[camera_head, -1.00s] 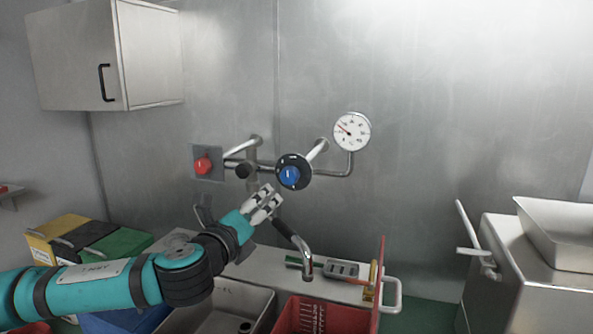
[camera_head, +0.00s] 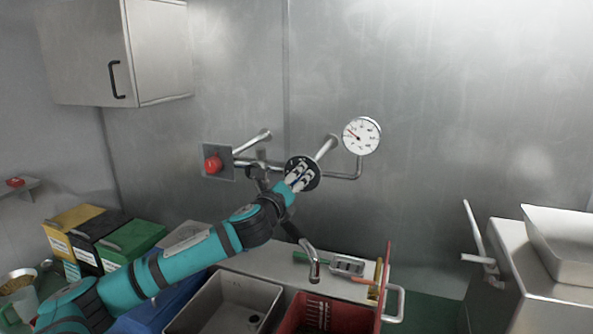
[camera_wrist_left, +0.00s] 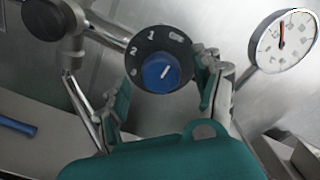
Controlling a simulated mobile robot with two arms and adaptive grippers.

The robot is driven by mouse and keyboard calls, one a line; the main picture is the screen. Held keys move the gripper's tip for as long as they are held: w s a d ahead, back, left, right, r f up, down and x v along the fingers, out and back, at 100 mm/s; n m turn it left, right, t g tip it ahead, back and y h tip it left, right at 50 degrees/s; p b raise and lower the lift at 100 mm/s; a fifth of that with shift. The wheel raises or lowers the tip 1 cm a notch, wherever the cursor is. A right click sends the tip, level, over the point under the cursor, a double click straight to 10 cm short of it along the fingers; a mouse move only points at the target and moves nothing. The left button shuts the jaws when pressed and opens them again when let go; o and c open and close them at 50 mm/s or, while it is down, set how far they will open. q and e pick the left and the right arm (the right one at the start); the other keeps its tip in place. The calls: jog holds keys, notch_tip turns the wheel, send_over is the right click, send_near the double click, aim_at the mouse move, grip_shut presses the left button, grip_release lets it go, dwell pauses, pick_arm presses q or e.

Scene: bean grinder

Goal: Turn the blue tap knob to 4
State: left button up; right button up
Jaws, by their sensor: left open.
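The blue tap knob (camera_wrist_left: 161,73) sits in a black dial (camera_wrist_left: 150,45) with white marks, of which 1, 2 and 3 can be read in the left wrist view. A white pointer line on the knob slants up to the right. My left gripper (camera_wrist_left: 162,88) is open, with one finger on each side of the dial. I cannot tell whether the fingers touch it. In the head view my left gripper (camera_head: 299,178) is in front of the black dial (camera_head: 313,167) and hides most of the knob. My right gripper is not in view.
A red knob (camera_head: 213,163) is on the wall plate to the left. A round gauge (camera_head: 362,136) is to the right of the dial. A spout (camera_head: 312,262) hangs over the sink (camera_head: 190,318) and red crate (camera_head: 345,318). The wall on the right is clear.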

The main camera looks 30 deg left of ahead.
pick_arm(q)
jog(key=shift+x, duration=1.05)
jog(key=shift+w+p, duration=0.3)
jog(key=c, duration=1.2)
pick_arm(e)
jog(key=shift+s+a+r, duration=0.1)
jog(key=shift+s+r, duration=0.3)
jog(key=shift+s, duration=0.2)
